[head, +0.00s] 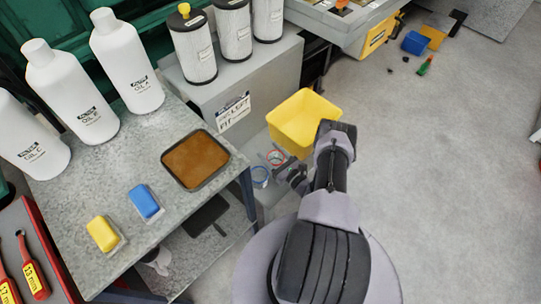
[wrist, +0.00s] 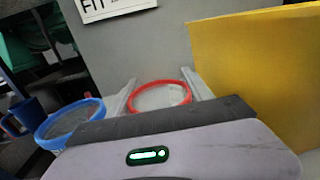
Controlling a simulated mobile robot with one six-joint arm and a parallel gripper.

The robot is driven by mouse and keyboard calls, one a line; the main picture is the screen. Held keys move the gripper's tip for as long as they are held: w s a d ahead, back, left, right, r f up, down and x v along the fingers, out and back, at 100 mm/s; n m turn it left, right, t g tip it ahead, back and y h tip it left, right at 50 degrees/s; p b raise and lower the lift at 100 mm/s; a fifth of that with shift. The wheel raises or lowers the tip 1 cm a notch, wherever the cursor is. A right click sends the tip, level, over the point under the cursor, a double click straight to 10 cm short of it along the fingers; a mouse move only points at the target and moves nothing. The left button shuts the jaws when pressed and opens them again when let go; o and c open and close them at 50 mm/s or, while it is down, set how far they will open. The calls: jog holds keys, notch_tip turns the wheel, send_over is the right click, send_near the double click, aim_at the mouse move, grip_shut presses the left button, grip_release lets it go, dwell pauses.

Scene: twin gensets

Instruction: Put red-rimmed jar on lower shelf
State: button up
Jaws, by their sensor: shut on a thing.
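The red-rimmed jar (wrist: 158,97) shows in the wrist view between the two pale fingers of my gripper (wrist: 163,88), which is shut on it. In the head view the jar (head: 276,157) is small, just beyond my gripper (head: 284,166), and partly hidden by it. A blue-rimmed jar (head: 260,177) stands close beside it on the left; it also shows in the wrist view (wrist: 70,120). The lower shelf (head: 212,255) is partly visible under the grey workbench, with a dark flat thing (head: 205,216) on it. I cannot tell whether the held jar touches its support.
A yellow bin (head: 304,118) stands close on the right of the jars. A grey box (head: 250,82) bearing white filters rises behind them. The workbench (head: 125,180) holds white bottles, a brown tray (head: 195,160) and sponges; its leg stands near the jars. Open floor lies right.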

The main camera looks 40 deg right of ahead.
jog(key=shift+r, duration=0.15)
jog(key=o, duration=1.3)
